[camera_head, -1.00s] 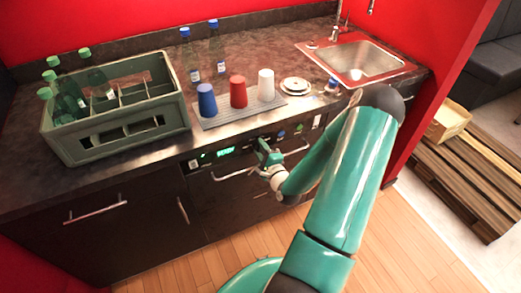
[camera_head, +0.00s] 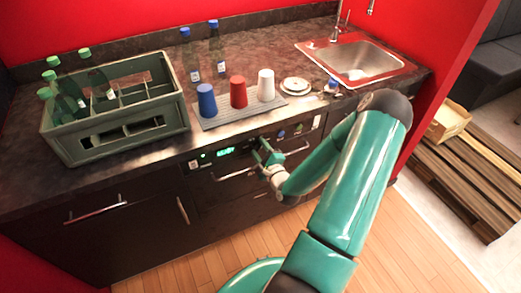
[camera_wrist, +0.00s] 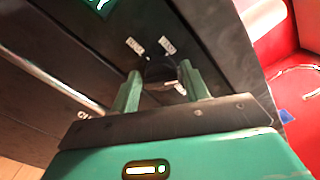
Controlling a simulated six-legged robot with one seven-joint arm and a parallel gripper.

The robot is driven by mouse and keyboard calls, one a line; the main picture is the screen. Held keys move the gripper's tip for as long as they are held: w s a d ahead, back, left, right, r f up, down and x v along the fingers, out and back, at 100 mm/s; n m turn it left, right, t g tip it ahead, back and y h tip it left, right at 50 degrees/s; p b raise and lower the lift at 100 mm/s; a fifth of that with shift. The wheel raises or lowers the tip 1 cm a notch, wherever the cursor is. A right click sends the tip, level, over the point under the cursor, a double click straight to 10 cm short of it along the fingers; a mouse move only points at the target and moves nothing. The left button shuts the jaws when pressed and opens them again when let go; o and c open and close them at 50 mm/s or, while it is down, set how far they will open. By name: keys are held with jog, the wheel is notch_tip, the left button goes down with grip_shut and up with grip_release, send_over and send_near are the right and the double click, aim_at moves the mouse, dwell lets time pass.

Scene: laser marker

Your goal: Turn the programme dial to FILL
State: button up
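The programme dial (camera_wrist: 160,70) is a dark round knob on the dark front panel, seen in the wrist view. Small white labels with unreadable text sit around it. My gripper (camera_wrist: 160,68) has its two green fingers apart, one on each side of the dial, with small gaps appearing between them and the knob. Whether the fingertips touch it is unclear. In the head view my gripper (camera_head: 264,150) is at the panel under the counter edge and hides the dial. A lit green display (camera_head: 227,150) is left of it.
A bar handle (camera_head: 235,174) runs just below the panel, close to my gripper. Blue, red and white cups stand on a grey drying mat (camera_head: 213,124) above. A green bottle crate (camera_head: 125,134) is at left and a sink (camera_head: 362,60) at right.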

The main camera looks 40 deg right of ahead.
jog(key=shift+o, duration=0.9)
jog(key=shift+s, duration=0.2)
jog(key=v, duration=1.3)
jog(key=shift+s, duration=0.2)
jog(key=shift+a, duration=0.1)
